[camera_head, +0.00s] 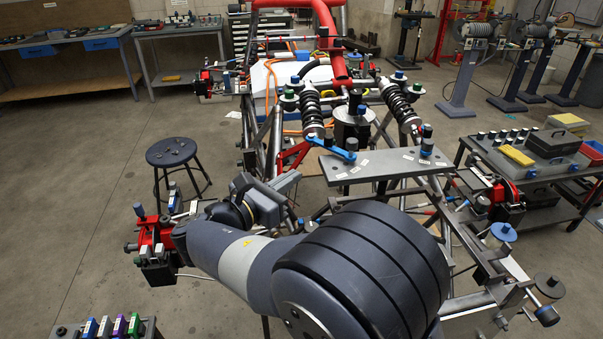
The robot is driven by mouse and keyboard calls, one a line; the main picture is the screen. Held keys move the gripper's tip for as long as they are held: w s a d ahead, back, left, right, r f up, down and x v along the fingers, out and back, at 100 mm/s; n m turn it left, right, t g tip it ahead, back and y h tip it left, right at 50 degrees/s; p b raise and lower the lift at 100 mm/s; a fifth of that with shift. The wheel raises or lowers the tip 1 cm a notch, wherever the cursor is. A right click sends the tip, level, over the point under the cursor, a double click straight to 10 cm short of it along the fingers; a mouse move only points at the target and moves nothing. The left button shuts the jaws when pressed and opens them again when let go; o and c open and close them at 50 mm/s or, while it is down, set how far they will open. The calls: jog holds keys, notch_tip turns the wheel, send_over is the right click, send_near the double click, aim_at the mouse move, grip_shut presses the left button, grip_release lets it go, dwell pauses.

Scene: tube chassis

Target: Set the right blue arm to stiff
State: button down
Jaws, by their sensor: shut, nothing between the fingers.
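A grey plate (385,168) with small white labels lies across the chassis. On its left end a blue arm (335,148) slants from upper left down to a pivot near the plate's back edge. On its right end stands a dark upright knob with blue parts (426,142), perhaps the right blue arm; its pointing direction and the label words are too small to tell. My gripper (286,182) is left of the plate and apart from it, seen from behind and partly hidden by its own body. It is shut and empty.
Coil springs (311,108) and red tubes (332,30) rise behind the plate. A red and black clamp unit (157,245) is beside my arm at left, another (497,195) at right. A round stool (171,152) stands at left. A tool cart (530,155) is at right.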

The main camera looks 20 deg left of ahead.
aim_at(329, 164)
jog(key=p+x, duration=0.3)
jog(key=x, duration=0.8)
jog(key=shift+w+d, duration=0.1)
jog(key=shift+w, duration=0.15)
jog(key=shift+w+d, duration=0.4)
jog(key=shift+w, duration=0.1)
jog(key=shift+r, duration=0.2)
